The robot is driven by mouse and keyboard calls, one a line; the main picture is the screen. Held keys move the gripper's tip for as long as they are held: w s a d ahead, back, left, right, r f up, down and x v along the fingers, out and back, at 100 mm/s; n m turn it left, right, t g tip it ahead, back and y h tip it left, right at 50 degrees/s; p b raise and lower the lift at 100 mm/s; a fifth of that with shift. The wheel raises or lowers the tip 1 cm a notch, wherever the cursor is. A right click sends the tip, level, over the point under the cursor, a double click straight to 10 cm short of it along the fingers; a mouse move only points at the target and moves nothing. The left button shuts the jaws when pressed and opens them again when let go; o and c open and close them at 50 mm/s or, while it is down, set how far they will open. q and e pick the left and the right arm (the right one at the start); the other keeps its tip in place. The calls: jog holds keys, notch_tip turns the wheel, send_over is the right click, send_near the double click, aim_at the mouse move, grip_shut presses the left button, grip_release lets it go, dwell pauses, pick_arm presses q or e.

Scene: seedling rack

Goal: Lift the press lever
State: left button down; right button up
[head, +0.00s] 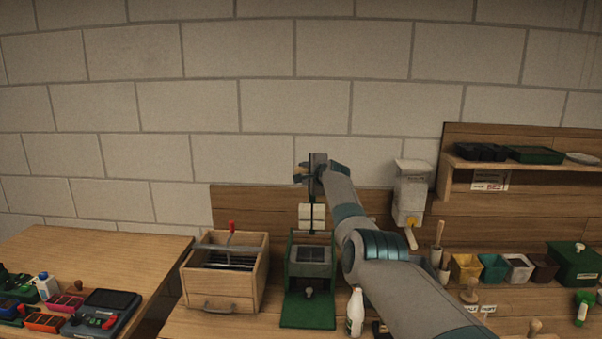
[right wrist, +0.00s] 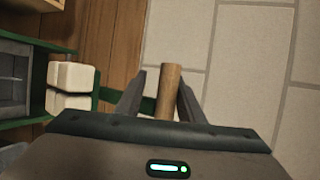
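The press (head: 308,322) is a green stand with a grey box-like middle, on the bench at centre. A thin dark green lever arm (head: 311,222) rises from it, close to upright. In the right wrist view the lever's round wooden handle (right wrist: 171,92) stands between the two fingers of my right gripper (right wrist: 161,88). A gap shows on the handle's left side, so the fingers look open around it. In the head view my right gripper (head: 311,172) is high above the press and hides most of the handle. My left gripper is not in view.
A wooden box (head: 225,290) with a red-handled tool stands left of the press. A white bottle (head: 355,312) stands close to its right. Several small pots (head: 466,267) and a green box (head: 575,263) are farther right. A brick wall is behind.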

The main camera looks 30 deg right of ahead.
jog(key=shift+s+d+f, duration=0.2)
jog(key=shift+d+f, duration=0.5)
jog(key=shift+f, duration=0.15)
jog(key=shift+s+r, duration=0.1)
jog(key=shift+v, duration=0.85)
jog(key=a+r+b+v, duration=0.1)
jog(key=b+v, duration=0.4)
jog(key=v, duration=1)
